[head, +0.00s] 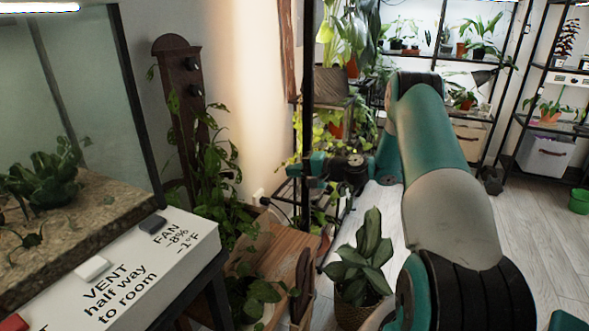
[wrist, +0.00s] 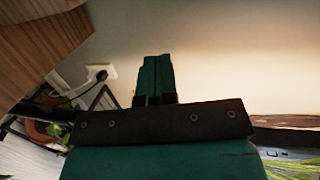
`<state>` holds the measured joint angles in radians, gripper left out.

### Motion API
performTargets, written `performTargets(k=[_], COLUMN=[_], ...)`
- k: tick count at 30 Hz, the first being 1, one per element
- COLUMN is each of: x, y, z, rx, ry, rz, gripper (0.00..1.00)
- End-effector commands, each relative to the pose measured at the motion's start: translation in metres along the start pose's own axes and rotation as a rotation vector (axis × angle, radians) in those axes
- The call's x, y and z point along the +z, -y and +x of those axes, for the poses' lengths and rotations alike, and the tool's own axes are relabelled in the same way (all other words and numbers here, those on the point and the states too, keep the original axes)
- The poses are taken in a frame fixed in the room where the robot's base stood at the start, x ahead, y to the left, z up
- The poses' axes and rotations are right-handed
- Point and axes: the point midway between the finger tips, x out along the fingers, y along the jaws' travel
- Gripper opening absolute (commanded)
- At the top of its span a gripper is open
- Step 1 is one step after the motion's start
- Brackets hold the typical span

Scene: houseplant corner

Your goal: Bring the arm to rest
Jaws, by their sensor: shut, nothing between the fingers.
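My gripper (wrist: 156,80) shows in the wrist view with its two teal fingers pressed together and nothing between them. In the head view my gripper (head: 293,171) is at the left end of my teal and grey arm, which rises from the lower right, bends at the top and comes down behind. The gripper points left there, above the wooden stand (head: 285,255) and near the climbing plant. It appears clear of the leaves, but the exact gap cannot be told. In the wrist view a pale wall lies beyond the fingertips.
A glass terrarium (head: 90,90) stands at the left behind a white labelled panel (head: 150,265) with buttons. A potted leafy plant (head: 360,265) stands below my arm. Black shelves (head: 550,70) with plants and a green bucket (head: 579,201) are at the right. Pale floor lies open there.

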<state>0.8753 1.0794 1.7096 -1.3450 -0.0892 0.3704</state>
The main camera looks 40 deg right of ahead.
Motion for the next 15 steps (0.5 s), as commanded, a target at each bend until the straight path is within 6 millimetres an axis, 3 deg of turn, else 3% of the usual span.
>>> performTargets(k=[11, 15], x=[0.004, 0.041], y=[0.002, 0.017], z=[-0.002, 0.025], rx=[0.016, 0.149], ry=[0.010, 0.094], rz=[-0.012, -0.109], gripper=[0.00, 0.00])
